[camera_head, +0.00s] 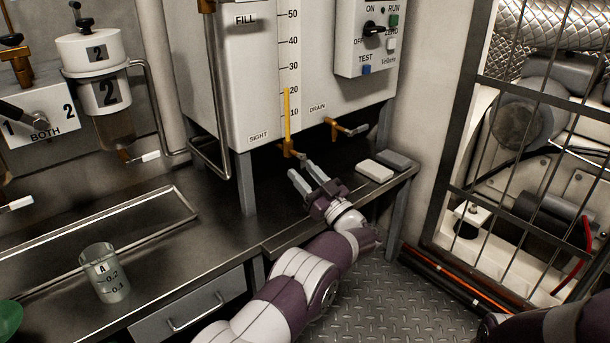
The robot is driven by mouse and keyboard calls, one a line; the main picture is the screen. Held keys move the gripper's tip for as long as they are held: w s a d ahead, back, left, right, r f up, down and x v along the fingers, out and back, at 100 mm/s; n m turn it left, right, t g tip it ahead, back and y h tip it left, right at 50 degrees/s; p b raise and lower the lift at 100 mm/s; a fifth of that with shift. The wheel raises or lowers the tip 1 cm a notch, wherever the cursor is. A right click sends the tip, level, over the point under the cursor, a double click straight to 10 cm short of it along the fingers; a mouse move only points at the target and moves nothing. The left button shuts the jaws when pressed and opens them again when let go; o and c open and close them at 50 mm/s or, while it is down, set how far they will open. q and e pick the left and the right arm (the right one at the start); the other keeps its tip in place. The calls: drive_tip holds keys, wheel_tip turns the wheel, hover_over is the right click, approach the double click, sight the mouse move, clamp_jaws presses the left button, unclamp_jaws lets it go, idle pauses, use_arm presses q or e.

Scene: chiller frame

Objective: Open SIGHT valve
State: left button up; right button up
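The SIGHT valve (288,148) is a small brass fitting below the yellow-filled sight tube (287,112), at the lower front edge of the white tank. Its label "SIGHT" (258,137) is to its left. A small handle end appears just under the fitting; its exact angle is hard to tell. My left gripper (301,168) is just below and in front of the valve. Its two grey fingers are apart with nothing between them, and they point up toward the valve. I cannot tell whether a fingertip touches it. My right gripper is out of view.
Two small blocks, white (374,171) and grey (394,159), lie on the counter's right end. A beaker (104,272) stands at the left. A tank leg (245,182) is left of my gripper.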

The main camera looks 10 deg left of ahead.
use_arm(q)
drive_tip(key=p+v, duration=0.5)
drive_tip(key=v, duration=0.7)
drive_tip(key=shift+s+d+f, duration=0.15)
drive_tip(key=shift+s+d, duration=0.1)
drive_tip(key=shift+w, duration=0.1)
